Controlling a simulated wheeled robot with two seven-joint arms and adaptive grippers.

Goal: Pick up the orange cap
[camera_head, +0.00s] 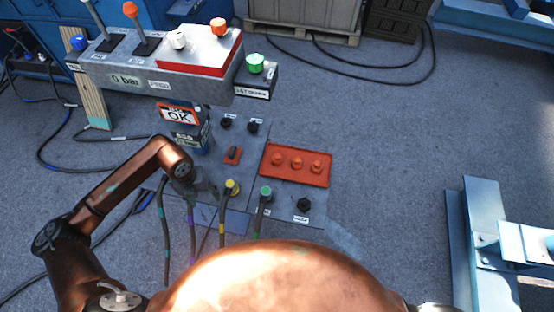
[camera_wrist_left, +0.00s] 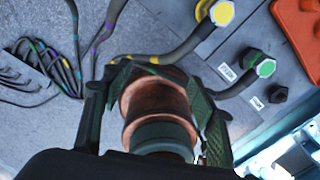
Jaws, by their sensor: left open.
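An orange cap (camera_head: 218,27) sits on the white-and-red top of the grey control box at the upper middle of the head view. Several low orange caps (camera_head: 297,163) sit in a red tray; which one the task means is unclear. My left gripper (camera_head: 203,192) is below the control box, over the cables by the lower panel, away from the orange caps. In the left wrist view its jaws (camera_wrist_left: 155,115) are apart. A copper-coloured banded cylinder shows between them; I cannot tell what it is. My right gripper is not in view.
The grey control box (camera_head: 105,78) carries levers and white, blue and green knobs (camera_head: 255,63). Cables with yellow (camera_head: 232,187) and green (camera_head: 266,193) ends rise from the lower panel near my left gripper. A blue frame (camera_head: 483,215) stands at right; open floor lies between.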

